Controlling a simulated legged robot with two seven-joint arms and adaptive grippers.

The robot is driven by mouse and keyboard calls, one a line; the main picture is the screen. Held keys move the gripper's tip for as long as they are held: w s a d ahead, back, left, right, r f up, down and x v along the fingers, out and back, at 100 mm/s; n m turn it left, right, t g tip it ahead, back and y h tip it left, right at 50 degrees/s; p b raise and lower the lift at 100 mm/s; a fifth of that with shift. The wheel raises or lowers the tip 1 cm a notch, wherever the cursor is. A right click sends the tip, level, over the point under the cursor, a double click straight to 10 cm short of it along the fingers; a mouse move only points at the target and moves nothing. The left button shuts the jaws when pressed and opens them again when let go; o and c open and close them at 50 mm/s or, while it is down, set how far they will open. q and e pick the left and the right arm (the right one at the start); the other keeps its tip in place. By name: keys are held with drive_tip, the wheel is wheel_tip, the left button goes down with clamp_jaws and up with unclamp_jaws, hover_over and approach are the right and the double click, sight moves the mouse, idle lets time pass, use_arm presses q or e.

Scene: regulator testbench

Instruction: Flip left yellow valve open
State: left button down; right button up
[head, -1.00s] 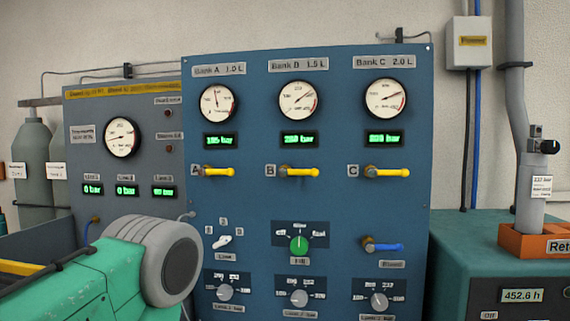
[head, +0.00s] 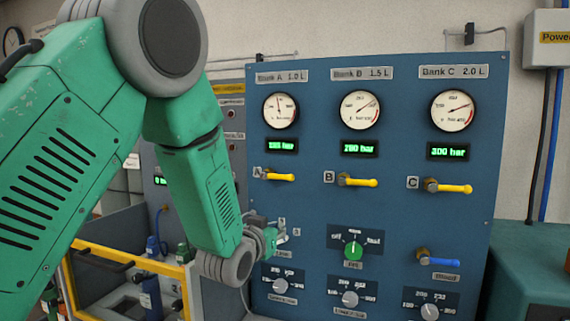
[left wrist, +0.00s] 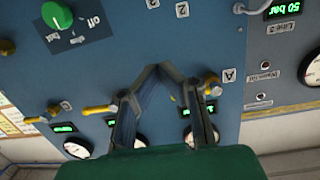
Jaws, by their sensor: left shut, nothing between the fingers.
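The left yellow valve, A (head: 280,178), is on the blue panel below the Bank A gauge, its yellow handle lying horizontal and pointing right. In the left wrist view its brass body (left wrist: 213,87) shows beside the A label, partly behind a finger. My left gripper (head: 281,236) is below valve A, in front of the white selector knob area, apart from the valve. In the left wrist view the gripper's fingertips (left wrist: 161,68) are close together with nothing between them. My right gripper is not in view.
Yellow valves B (head: 358,181) and C (head: 447,187) stand to the right, handles horizontal. A green knob (head: 353,249), a blue-handled valve (head: 438,259) and several grey knobs are lower down. A yellow-framed bin with cylinders (head: 150,294) is at lower left.

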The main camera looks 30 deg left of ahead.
sight(287, 152)
use_arm(q)
wheel_tip(287, 152, up, 14)
drive_tip(key=a+n+t+y+p, duration=0.1)
drive_tip(key=a+t, duration=0.2)
drive_tip(key=p+x, duration=0.1)
drive_tip(key=x, duration=0.2)
drive_tip(key=p+x, duration=0.1)
drive_tip(key=x, duration=0.3)
drive_tip(key=p+x, duration=0.1)
drive_tip(key=x, duration=0.3)
drive_tip(key=shift+w+d, duration=0.2)
drive_tip(key=shift+d, duration=0.05)
drive_tip(key=f, duration=0.1)
drive_tip(key=s+f, duration=0.1)
drive_tip(key=shift+d+f, duration=0.25)
drive_tip(key=shift+f, duration=0.1)
drive_tip(key=shift+s+d+f+p, duration=0.1)
drive_tip(key=shift+f+p, duration=0.2)
drive_tip(key=shift+f, duration=0.3)
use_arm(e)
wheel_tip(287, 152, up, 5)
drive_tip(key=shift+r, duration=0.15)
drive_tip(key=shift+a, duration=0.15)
